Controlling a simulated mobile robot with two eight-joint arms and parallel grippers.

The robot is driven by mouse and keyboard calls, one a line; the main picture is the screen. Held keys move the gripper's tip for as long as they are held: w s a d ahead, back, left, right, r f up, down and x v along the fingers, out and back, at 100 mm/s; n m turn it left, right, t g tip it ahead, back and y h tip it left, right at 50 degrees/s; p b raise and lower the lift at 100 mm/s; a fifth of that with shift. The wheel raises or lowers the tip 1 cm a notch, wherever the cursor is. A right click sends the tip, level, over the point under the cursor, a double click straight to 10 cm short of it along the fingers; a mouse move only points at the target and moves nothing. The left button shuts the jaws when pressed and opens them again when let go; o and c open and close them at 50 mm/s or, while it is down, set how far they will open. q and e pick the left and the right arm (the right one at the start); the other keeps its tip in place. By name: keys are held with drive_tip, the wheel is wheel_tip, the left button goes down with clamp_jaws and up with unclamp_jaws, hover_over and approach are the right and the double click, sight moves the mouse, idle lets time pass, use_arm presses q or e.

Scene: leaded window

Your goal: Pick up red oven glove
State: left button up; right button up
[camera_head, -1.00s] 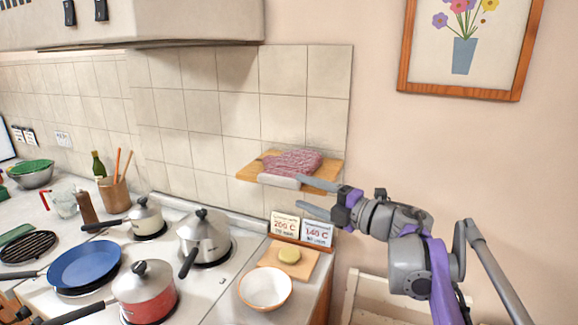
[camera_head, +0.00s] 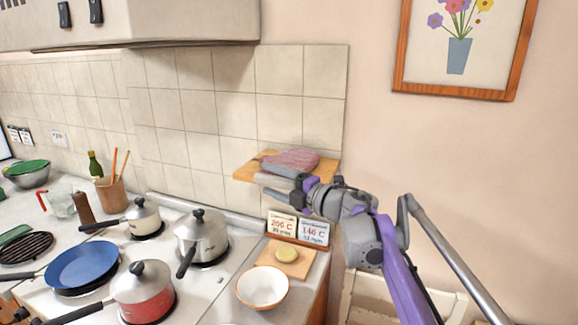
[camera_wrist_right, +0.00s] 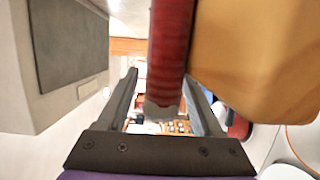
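The red oven glove (camera_head: 290,160) lies flat on a small wooden wall shelf (camera_head: 246,173) above the worktop, its pale cuff at the front. My right gripper (camera_head: 264,180) reaches in from the right at the shelf's front edge, with one finger above the other. In the right wrist view the glove (camera_wrist_right: 171,45) shows edge-on as a red strip between the two spread fingers. There is a clear gap to the left finger, and the glove is close to the right finger; whether it touches cannot be told. My left gripper is out of view.
Several pans crowd the hob at left. A framed flower picture (camera_head: 458,45) hangs at upper right.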

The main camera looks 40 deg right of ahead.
clamp_jaws()
idle(1.3)
